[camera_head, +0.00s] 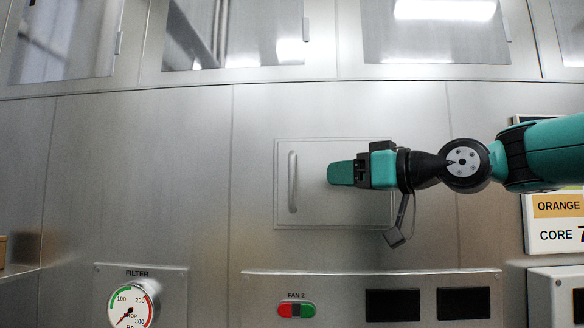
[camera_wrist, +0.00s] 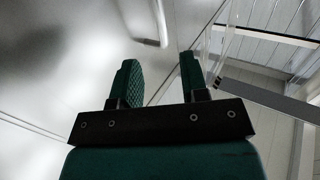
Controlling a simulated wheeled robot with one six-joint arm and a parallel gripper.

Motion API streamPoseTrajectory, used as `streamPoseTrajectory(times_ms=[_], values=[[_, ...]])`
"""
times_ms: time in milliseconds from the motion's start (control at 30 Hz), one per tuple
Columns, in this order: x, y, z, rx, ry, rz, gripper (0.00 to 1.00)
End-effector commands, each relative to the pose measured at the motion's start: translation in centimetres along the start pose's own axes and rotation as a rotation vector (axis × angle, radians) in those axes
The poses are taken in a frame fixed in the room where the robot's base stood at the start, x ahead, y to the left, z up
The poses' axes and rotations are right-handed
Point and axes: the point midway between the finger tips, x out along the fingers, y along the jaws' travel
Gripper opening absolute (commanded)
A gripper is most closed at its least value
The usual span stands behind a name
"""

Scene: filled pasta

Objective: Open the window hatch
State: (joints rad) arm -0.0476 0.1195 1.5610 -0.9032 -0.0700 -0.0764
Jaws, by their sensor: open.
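A square metal hatch panel (camera_head: 335,212) is set in the steel wall and looks shut and flush. Its upright bar handle (camera_head: 292,182) is on its left side. My gripper (camera_head: 330,172) is in front of the panel, to the right of the handle, with its fingers pointing left. In the wrist view my gripper (camera_wrist: 160,72) has its two green fingers apart with nothing between them. The curved end of the pale handle (camera_wrist: 150,30) shows beyond the fingertips, apart from them. My gripper covers part of the panel's right half.
Below the hatch is a fan panel (camera_head: 370,274) with a red and green switch (camera_head: 297,310) and dark displays. A round filter gauge (camera_head: 131,306) is at the lower left. Signs (camera_head: 556,222) are at the right. Glass windows (camera_head: 235,35) run along the top.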

Motion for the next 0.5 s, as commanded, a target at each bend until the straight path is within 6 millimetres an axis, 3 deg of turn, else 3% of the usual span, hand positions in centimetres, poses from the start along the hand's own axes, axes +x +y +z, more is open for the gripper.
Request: streamPoseTrajectory(times_ms=[300, 500], values=[[7.4, -0.1, -0.5, 0.002, -0.003, -0.004, 0.41], [10.4, -0.1, -0.3, 0.002, -0.003, -0.001, 0.41]])
